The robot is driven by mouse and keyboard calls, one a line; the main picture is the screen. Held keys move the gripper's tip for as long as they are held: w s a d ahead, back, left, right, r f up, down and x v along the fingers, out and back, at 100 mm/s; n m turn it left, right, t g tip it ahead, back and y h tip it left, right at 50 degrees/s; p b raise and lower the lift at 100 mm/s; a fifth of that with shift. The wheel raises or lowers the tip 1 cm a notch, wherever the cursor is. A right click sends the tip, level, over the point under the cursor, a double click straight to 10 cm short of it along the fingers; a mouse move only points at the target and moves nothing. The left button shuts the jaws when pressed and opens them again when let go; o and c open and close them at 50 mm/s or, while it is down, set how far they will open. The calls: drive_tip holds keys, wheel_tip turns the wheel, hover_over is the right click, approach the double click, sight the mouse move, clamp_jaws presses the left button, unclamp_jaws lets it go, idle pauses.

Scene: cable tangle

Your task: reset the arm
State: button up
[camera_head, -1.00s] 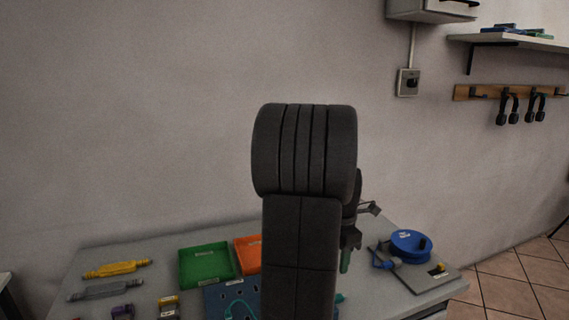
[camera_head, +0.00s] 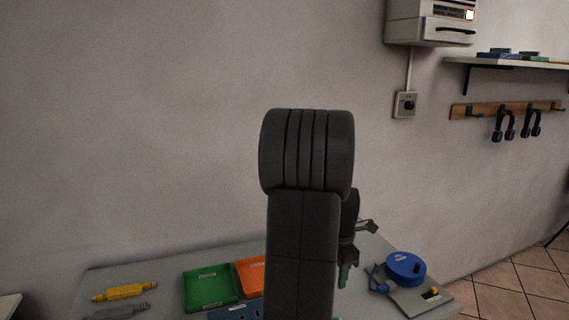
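My arm stands upright in the middle of the head view, a dark grey column with a rounded, grooved joint on top. My gripper (camera_head: 346,262) hangs behind its right side and is mostly hidden by the arm. A small green piece (camera_head: 344,276) shows at its lower end; I cannot tell if it is a held thing or a fingertip. The finger gap is not visible. The gripper appears above the grey table (camera_head: 170,262), left of a blue reel (camera_head: 405,267).
A green tray (camera_head: 211,287) and an orange tray (camera_head: 250,275) lie left of my arm. A yellow tool (camera_head: 124,291) and a grey one (camera_head: 115,313) lie farther left. The blue reel sits on a grey plate (camera_head: 410,301). A wall cabinet (camera_head: 430,28) and shelf (camera_head: 500,63) are at upper right.

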wheel_tip(320, 180, down, 2)
drive_tip(key=shift+f+b, duration=0.2)
drive_tip(key=shift+b, duration=0.8)
drive_tip(key=shift+s, duration=0.1)
